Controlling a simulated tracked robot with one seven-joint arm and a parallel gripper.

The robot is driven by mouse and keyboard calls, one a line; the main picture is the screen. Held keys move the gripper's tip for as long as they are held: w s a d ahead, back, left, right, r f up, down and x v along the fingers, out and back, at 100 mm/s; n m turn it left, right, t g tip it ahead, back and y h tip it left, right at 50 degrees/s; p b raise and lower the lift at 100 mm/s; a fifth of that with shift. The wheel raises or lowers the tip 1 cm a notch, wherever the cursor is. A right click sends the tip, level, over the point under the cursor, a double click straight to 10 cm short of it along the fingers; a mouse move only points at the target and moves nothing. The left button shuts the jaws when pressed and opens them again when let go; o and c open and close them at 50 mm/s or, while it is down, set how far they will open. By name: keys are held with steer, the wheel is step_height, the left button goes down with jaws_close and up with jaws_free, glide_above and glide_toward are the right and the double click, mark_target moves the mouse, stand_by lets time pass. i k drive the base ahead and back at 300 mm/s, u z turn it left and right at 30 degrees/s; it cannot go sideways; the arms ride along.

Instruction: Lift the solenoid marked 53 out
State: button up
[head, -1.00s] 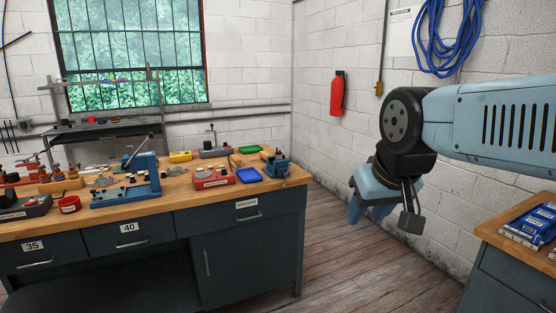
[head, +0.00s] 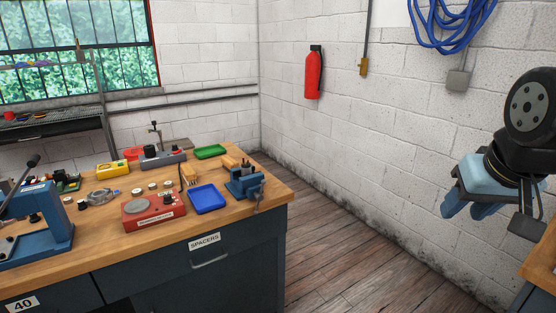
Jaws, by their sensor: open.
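I cannot make out a solenoid marked 53 in the head view. My gripper (head: 467,212) hangs at the right, in front of the white wall, with its blue fingers pointing down. It is open, with nothing seen between the fingers, and is well apart from the workbench (head: 275,192). The bench front has a closed drawer labelled SPACERS (head: 205,262) and, at the lower left, one labelled 40 (head: 40,302). The insides of both are hidden.
The bench top holds a blue press (head: 45,225), a red fixture (head: 153,211), a blue tray (head: 207,198), a green tray (head: 210,152), a yellow box (head: 113,169) and a blue vise (head: 243,183). Wooden floor (head: 340,255) is clear to its right. Another bench (head: 541,262) edges in at lower right.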

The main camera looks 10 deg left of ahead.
mark_target(246, 166)
steer(key=u, duration=0.15)
steer(key=i, duration=1.05)
steer(key=u, duration=0.55)
steer(key=k, duration=0.9)
steer(key=u, duration=0.2)
steer(key=i, duration=0.9)
steer(key=z, duration=0.05)
